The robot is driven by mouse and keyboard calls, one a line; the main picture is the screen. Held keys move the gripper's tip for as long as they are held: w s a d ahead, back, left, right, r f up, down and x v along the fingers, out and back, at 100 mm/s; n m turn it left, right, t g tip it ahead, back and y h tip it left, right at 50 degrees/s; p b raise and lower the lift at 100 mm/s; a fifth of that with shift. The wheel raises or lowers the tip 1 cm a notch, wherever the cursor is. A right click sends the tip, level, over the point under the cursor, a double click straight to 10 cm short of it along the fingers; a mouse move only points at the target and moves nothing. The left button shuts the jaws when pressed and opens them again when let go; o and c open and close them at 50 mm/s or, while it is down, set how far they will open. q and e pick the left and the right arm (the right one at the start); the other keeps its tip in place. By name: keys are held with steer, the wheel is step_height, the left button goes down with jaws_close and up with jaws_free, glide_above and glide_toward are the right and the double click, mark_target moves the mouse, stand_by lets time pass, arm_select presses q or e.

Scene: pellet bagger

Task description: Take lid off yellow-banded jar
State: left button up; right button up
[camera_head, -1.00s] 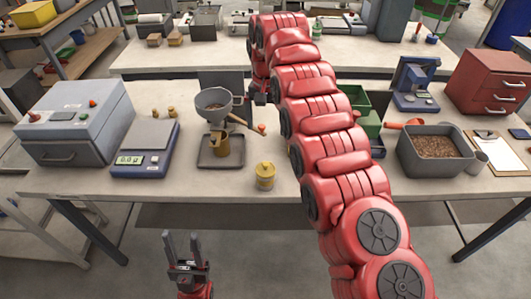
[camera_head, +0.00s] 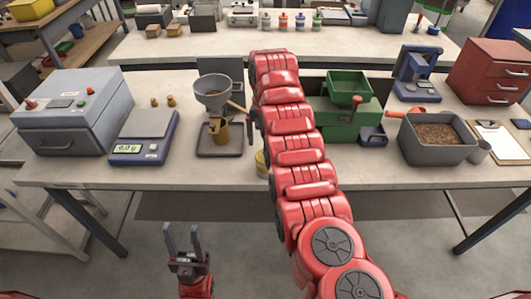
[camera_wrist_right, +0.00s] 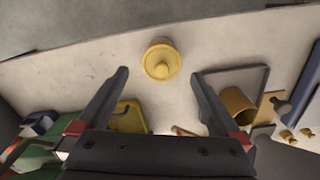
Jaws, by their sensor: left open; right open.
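The yellow-banded jar (camera_head: 262,163) stands near the front edge of the table, mostly hidden behind my right arm in the head view. In the right wrist view the jar (camera_wrist_right: 161,62) is seen from above, with its yellow lid and round knob on it. My right gripper (camera_wrist_right: 160,75) is open and empty, its fingers pointing toward the jar and apart from it. My left gripper (camera_head: 183,238) is open and empty, low in front of the table.
Left of the jar a funnel stand (camera_head: 213,100) holds a brass cup (camera_head: 219,131) on a tray. A scale (camera_head: 145,137) and a grey box (camera_head: 75,115) stand farther left. A green machine (camera_head: 340,115) and a pellet bin (camera_head: 436,140) stand to the right.

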steer(key=shift+f+p, duration=0.55)
steer(key=shift+p, duration=0.05)
steer(key=f+p, duration=0.1)
steer(key=f, duration=0.2)
steer(key=shift+w+f, duration=0.2)
steer(key=shift+a+f, duration=0.1)
steer(key=shift+f, duration=0.2)
steer(key=c, duration=1.1)
steer(key=shift+r, duration=0.2)
